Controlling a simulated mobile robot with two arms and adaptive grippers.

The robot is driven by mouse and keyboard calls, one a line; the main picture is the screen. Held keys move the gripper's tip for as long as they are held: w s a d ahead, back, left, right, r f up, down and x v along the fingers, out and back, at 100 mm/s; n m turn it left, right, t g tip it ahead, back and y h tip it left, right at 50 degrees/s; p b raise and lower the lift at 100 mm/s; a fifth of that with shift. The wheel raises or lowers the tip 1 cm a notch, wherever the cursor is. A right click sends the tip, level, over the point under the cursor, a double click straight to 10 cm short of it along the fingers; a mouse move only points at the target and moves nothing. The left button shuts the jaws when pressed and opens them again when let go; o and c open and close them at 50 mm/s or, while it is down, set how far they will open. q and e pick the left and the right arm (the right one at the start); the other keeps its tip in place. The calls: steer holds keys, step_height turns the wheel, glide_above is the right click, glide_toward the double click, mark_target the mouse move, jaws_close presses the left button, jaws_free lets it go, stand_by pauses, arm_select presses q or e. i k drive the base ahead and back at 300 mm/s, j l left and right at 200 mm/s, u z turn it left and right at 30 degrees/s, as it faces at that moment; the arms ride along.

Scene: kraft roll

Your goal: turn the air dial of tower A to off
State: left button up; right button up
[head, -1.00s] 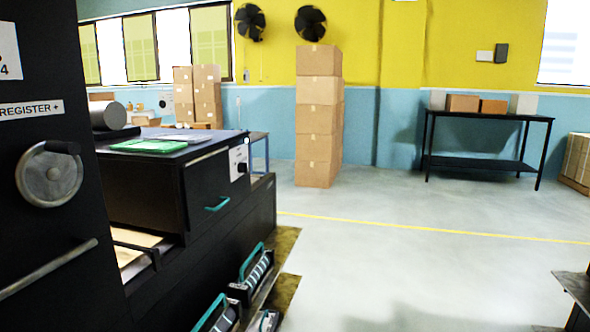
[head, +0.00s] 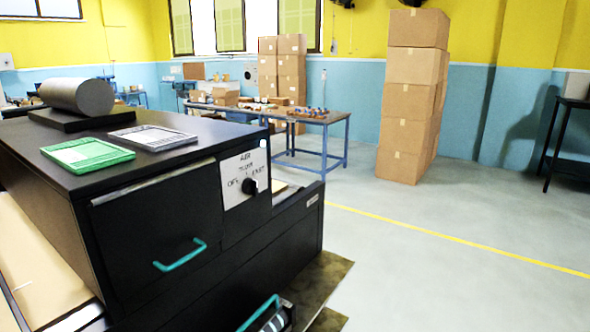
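A black round dial (head: 250,187) sits on a white label plate (head: 243,172) at the right end of the black machine's (head: 150,235) front. The plate reads "AIR" at the top, with what looks like "OFF" left of the knob and another word to its right. Which way the knob points is too small to tell. No tower letter is readable, so I cannot tell whether this is tower A. Neither of my grippers is in view.
A drawer with a teal handle (head: 180,255) is left of the dial. A green tray (head: 88,154), a grey tray (head: 152,137) and a grey roller (head: 77,96) lie on top.

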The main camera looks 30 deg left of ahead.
mark_target(250, 186)
steer(key=i+l+u, duration=0.25)
steer(key=i+u, duration=0.2)
steer(key=i+l+u, duration=0.45)
steer(key=i, duration=0.2)
steer(key=i+l+u, duration=0.45)
steer(key=l, duration=0.15)
